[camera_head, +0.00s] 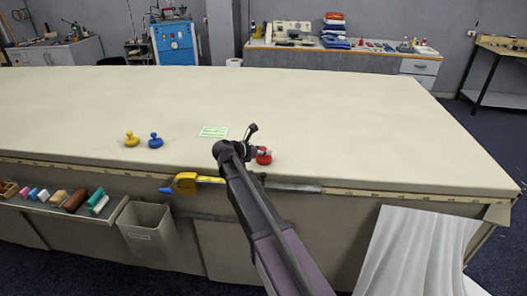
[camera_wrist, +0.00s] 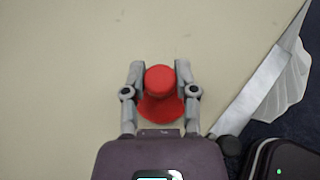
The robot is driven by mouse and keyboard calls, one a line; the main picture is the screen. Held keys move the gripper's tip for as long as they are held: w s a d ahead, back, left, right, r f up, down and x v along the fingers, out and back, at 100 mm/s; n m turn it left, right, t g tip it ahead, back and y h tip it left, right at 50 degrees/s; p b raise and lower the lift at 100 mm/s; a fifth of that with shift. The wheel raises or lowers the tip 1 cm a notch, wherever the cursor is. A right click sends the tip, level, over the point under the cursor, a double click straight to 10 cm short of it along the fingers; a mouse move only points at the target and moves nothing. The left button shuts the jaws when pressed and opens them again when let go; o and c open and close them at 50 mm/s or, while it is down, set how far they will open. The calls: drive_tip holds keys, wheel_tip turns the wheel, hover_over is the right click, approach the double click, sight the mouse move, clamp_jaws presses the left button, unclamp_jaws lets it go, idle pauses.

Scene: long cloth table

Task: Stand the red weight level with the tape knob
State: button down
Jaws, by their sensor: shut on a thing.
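The red weight (camera_head: 264,157) is near the table's front edge, partly hidden by my arm in the head view. In the wrist view the red weight (camera_wrist: 161,82) shows a round knob over a wider base. My gripper (camera_wrist: 160,76) is shut on it, one finger on each side of the knob. I cannot tell whether its base touches the cloth. A yellow tape holder (camera_head: 186,182) is on the front edge, left of the weight, with a blue piece at its left end. I cannot make out a separate knob on it.
A yellow weight (camera_head: 131,140) and a blue weight (camera_head: 155,141) stand on the cloth table (camera_head: 350,120) to the left. A green card (camera_head: 213,132) lies behind my arm. A metal strip (camera_head: 293,187) runs along the front edge. The table's right side is clear.

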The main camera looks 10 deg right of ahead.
drive_tip(key=shift+c, duration=2)
unclamp_jaws()
drive_tip(key=shift+a+r, duration=0.1)
drive_tip(key=shift+r, duration=0.05)
drive_tip(key=shift+s+a+r+p, duration=0.15)
drive_tip(key=shift+s+a+p, duration=0.1)
drive_tip(key=shift+p, duration=0.15)
drive_tip(key=p+v, duration=0.4)
drive_tip(key=v, duration=0.7)
